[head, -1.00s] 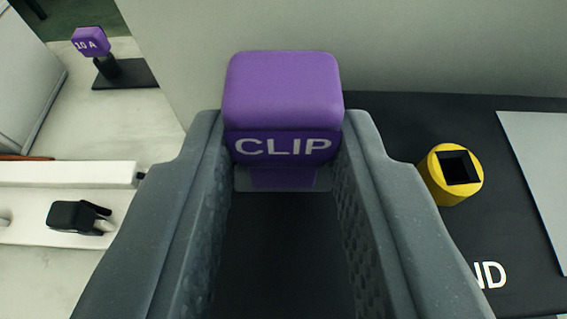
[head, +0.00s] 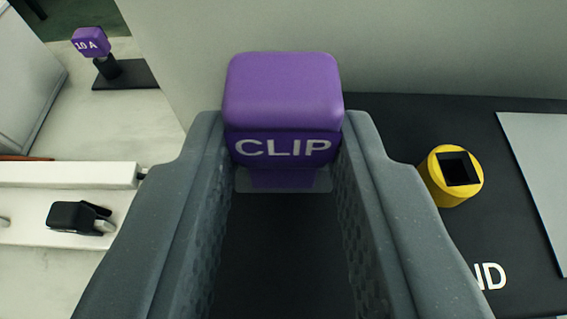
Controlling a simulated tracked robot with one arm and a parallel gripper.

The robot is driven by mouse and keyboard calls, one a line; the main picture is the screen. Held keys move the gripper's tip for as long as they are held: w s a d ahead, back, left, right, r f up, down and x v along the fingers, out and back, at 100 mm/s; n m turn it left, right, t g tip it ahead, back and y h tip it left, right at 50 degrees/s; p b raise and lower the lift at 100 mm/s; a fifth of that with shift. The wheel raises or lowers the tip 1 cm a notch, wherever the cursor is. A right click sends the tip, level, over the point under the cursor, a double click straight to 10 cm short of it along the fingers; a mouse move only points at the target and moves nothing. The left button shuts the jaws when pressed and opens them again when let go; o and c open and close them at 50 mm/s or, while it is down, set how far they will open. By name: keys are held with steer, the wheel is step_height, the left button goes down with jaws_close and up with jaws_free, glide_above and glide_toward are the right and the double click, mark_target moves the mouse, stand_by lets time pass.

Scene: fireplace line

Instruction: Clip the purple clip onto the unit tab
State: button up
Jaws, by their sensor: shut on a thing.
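The purple clip (head: 283,95), a rounded block marked "CLIP" in white, sits between the tips of my gripper (head: 283,150). The two grey fingers are shut on its sides. Below its lettering a narrower purple part (head: 283,179) shows in front of a small grey plate. What lies under and behind the clip is hidden, and I cannot tell whether it touches the dark surface. I cannot make out the unit tab for certain. Another purple block (head: 91,42), marked "10 A", stands on a black post at the upper left.
A yellow cylinder (head: 452,176) with a square black opening stands on the dark surface (head: 410,125) at right, near a grey panel (head: 540,165). A pale wall (head: 430,45) rises behind. A black device (head: 78,216) lies on a white ledge at left.

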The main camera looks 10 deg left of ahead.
steer(key=shift+f+b, duration=0.35)
steer(key=shift+f, duration=0.35)
stand_by(0.3)
steer(key=shift+r+p, duration=0.2)
steer(key=shift+p, duration=0.1)
steer(key=shift+r, duration=0.4)
steer(key=o, duration=1.1)
steer(key=shift+s+r+p, duration=0.1)
steer(key=shift+p, duration=0.2)
steer(key=shift+v, duration=0.9)
steer(key=shift+p+v, duration=0.65)
steer(key=shift+v, duration=0.85)
